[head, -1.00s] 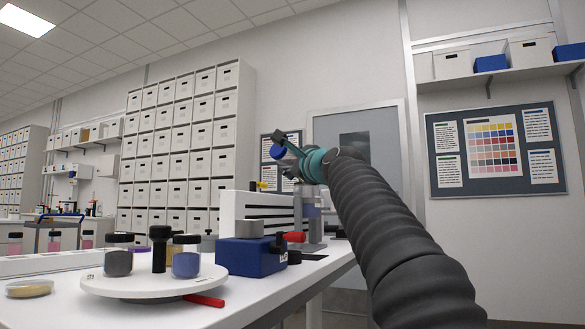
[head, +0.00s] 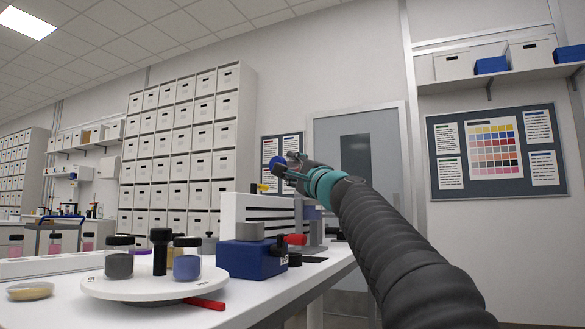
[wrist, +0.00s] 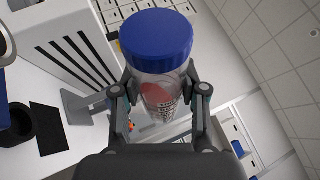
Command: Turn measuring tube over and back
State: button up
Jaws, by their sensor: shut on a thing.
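The measuring tube is clear, with a blue screw cap, printed scale marks and a pinkish-red content. In the wrist view the tube (wrist: 158,95) stands between my two fingers, its cap (wrist: 156,38) beyond the fingertips. My gripper (wrist: 160,98) is shut on the tube's body. In the head view my gripper (head: 291,172) is raised above the bench, and the blue cap (head: 277,163) shows at its left. The tube is tilted there; most of its body is hidden by the fingers, so its exact angle cannot be told.
Below stand a white slotted rack (head: 262,209) and a blue box (head: 250,258) with a red lever. A white turntable (head: 130,289) with several jars stands nearer on the bench. A black mat (wrist: 48,128) lies beside the rack. The air around my gripper looks clear.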

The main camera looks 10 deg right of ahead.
jog(key=n+y, duration=0.1)
jog(key=n, duration=0.1)
jog(key=n+y, duration=0.1)
jog(key=n, duration=0.1)
jog(key=f+n+y, duration=0.1)
jog(key=n+y, duration=0.1)
jog(key=shift+w+d+n, duration=0.1)
jog(key=shift+d+n, duration=0.05)
jog(key=shift+n, duration=0.25)
jog(key=n+g+y, duration=0.1)
jog(key=n, duration=0.1)
jog(key=n+g+y, duration=0.1)
jog(key=n+y, duration=0.1)
jog(key=n, duration=0.1)
jog(key=n+g+y, duration=0.1)
jog(key=n+y, duration=0.1)
jog(key=n, duration=0.1)
jog(key=shift+w+d+f, duration=0.1)
jog(key=shift+f, duration=0.15)
jog(key=shift+g, duration=0.3)
